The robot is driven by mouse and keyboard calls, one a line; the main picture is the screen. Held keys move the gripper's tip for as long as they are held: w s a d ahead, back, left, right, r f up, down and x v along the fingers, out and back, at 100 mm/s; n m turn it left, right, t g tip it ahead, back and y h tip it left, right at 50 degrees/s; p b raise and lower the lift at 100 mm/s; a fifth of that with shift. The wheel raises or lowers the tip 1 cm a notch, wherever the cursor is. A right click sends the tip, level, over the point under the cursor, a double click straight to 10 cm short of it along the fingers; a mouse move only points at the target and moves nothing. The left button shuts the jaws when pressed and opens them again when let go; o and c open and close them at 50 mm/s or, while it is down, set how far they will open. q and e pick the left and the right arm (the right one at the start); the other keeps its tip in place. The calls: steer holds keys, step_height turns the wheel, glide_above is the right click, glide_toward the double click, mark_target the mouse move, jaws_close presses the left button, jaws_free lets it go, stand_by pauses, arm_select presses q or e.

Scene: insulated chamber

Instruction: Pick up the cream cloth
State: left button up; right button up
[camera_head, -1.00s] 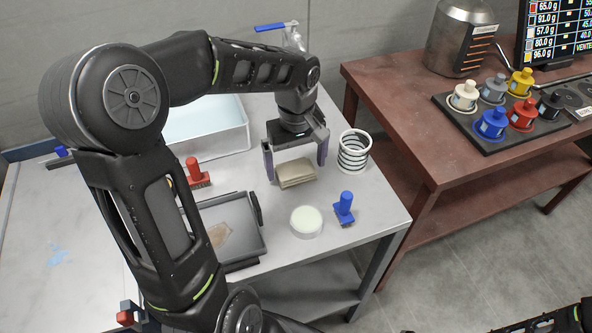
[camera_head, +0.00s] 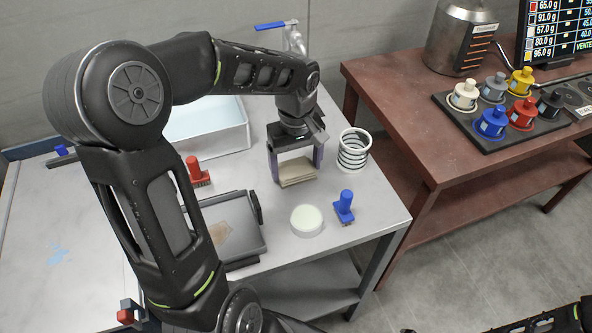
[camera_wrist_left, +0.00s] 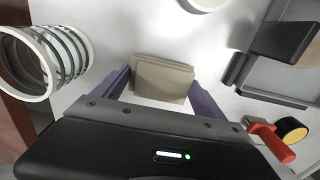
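The cream cloth (camera_head: 297,172) is a folded, layered pad lying on the light metal table. It also shows in the left wrist view (camera_wrist_left: 162,80). My left gripper (camera_head: 297,168) is above the cloth, with one purple finger at each side of it. In the left wrist view the fingers (camera_wrist_left: 162,82) stand close beside the cloth's two edges. The gap between them is about as wide as the cloth, and I cannot tell whether they touch it. My right gripper is out of view; only part of a dark arm shows at the lower right.
A black-and-white coil (camera_head: 354,151) stands right of the cloth. A round pale dish (camera_head: 306,221), a blue-handled tool (camera_head: 344,207), a red-handled tool (camera_head: 197,172) and a dark tray (camera_head: 240,210) lie nearby. A white basin (camera_head: 240,139) is behind. The table's right edge is close.

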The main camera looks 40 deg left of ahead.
mark_target(296, 167)
arm_select(q)
steer(key=c, duration=0.8)
steer(key=shift+o, duration=0.2)
step_height(296, 167, up, 10)
stand_by(0.5)
steer(key=o, duration=0.8)
steer(key=c, duration=0.6)
